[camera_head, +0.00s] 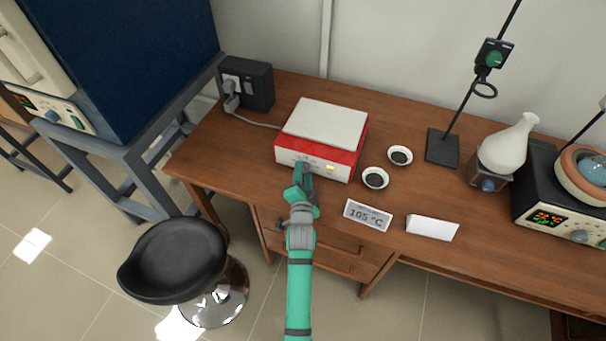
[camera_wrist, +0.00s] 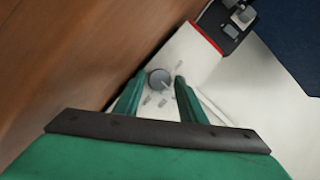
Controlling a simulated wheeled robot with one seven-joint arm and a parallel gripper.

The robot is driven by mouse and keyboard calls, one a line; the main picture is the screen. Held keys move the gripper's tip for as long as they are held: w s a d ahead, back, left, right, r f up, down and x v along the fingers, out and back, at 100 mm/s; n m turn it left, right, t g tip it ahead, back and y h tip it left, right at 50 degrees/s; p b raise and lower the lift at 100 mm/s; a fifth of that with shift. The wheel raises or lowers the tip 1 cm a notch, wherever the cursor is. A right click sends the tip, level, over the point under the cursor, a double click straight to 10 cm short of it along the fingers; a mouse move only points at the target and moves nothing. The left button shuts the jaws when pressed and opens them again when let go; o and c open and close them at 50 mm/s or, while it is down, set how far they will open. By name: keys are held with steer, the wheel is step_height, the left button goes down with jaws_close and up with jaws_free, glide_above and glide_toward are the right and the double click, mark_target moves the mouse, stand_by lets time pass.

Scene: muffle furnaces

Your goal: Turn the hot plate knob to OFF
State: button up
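The hot plate (camera_head: 351,157), a red box with a white top and white front panel, sits on the wooden desk in the head view. In the wrist view its pale front panel (camera_wrist: 185,55) holds a round grey knob (camera_wrist: 159,78) with small markings around it. My gripper (camera_head: 303,173) is at the front panel in the head view and hides the knob there. In the wrist view my gripper (camera_wrist: 160,82) is open, its two green fingers on either side of the knob. A gap shows on the right side; I cannot tell whether the left finger touches.
Two small dark-filled dishes (camera_head: 375,178) (camera_head: 400,156), a "105 °C" sign (camera_head: 368,214) and a white folded card (camera_head: 433,228) are right of my gripper. A power socket box (camera_head: 257,86) stands behind left. A black stool (camera_head: 175,258) is left of my arm.

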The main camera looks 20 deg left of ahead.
steer(key=c, duration=0.8)
steer(key=shift+o, duration=0.2)
steer(key=shift+r+n, duration=0.1)
steer(key=shift+n, duration=0.2)
steer(key=shift+w+a+r+n+g+h, duration=0.15)
steer(key=shift+n+g+h, duration=0.15)
steer(key=shift+n+h, duration=0.9)
steer(key=shift+n, duration=0.4)
steer(key=shift+a+n+g+h, duration=0.15)
steer(key=shift+n+g+h, duration=0.35)
steer(key=shift+n, duration=0.5)
steer(key=shift+a+n+h, duration=0.1)
steer(key=shift+n+h, duration=0.9)
steer(key=shift+n, duration=0.2)
steer(key=shift+a+n+h, duration=0.15)
steer(key=shift+n+h, duration=0.75)
steer(key=shift+n, duration=0.4)
